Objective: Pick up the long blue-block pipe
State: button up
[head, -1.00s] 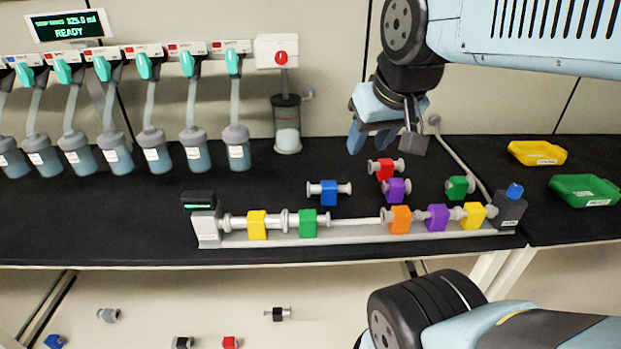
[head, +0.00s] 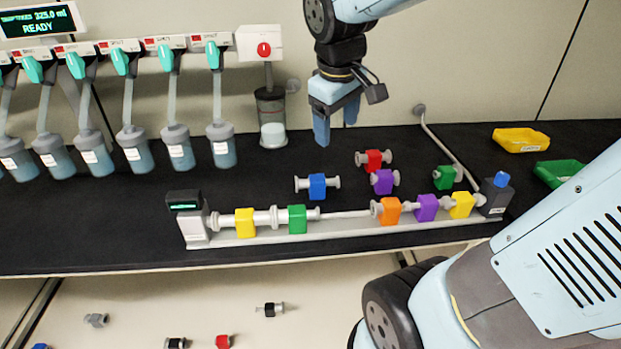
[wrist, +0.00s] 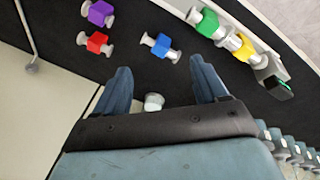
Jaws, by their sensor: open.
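The long blue-block pipe (head: 317,186) lies on the black bench behind the rail, a blue block with a grey flanged pipe out of both sides. It also shows in the wrist view (wrist: 160,45), beyond the fingertips and roughly between their directions. My gripper (head: 337,135) is open and empty, pointing down above the back of the bench, behind the blue-block pipe and apart from it. Both fingers show in the wrist view (wrist: 158,72) with a wide gap between them.
Red (head: 373,160), purple (head: 383,181) and green (head: 444,178) block pipes lie right of the blue one. A rail (head: 340,228) holding several block pipes runs along the front. Flasks hang at left. Yellow (head: 521,140) and green (head: 560,172) trays sit at right. Black bench left of the blue-block pipe is clear.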

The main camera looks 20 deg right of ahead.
jog(key=w+a+f+n+g+h, duration=0.1)
jog(key=w+a+f+n+g, duration=0.1)
jog(key=w+f+n, duration=0.4)
jog(key=n+g+h, duration=0.2)
jog(key=n, duration=0.2)
send_near(316, 178)
jog(key=x, duration=0.7)
jog(key=shift+s, duration=0.25)
jog(key=shift+w+x, duration=0.15)
jog(key=shift+x, duration=1.1)
jog(key=shift+w+x, duration=0.1)
jog(key=shift+x, duration=1.1)
jog(key=shift+c, duration=0.3)
jog(key=c, duration=1.2)
